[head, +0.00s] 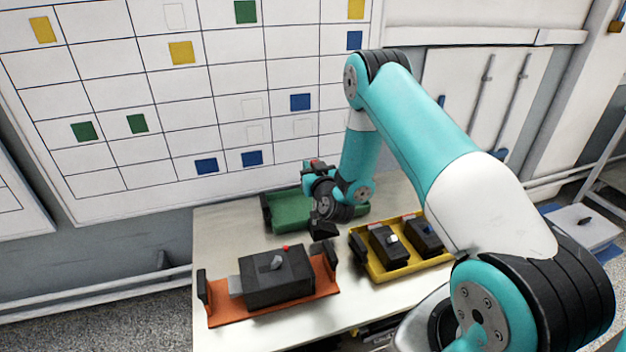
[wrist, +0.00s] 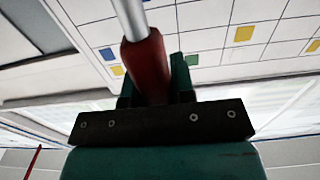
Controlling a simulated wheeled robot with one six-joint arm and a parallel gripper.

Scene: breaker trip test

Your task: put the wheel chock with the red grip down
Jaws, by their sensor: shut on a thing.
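My gripper (wrist: 153,88) is shut on a red grip (wrist: 146,65) in the wrist view. The grip sits between the two dark green fingers, and a pale metal rod runs from it out of the top of the picture. The body of the wheel chock cannot be made out there. In the head view my gripper (head: 316,182) is small and partly hidden by my wrist, above the table near the green tray. A bit of red shows at its top, and a dark piece hangs below it; I cannot tell whether that is the chock.
A green tray (head: 286,213) lies at the table's back. An orange tray (head: 222,312) with a black breaker (head: 268,282) is at the front left. A yellow tray (head: 392,272) with two black units is at the right. Bare table (head: 225,232) shows at the back left. A whiteboard (head: 120,90) hangs behind.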

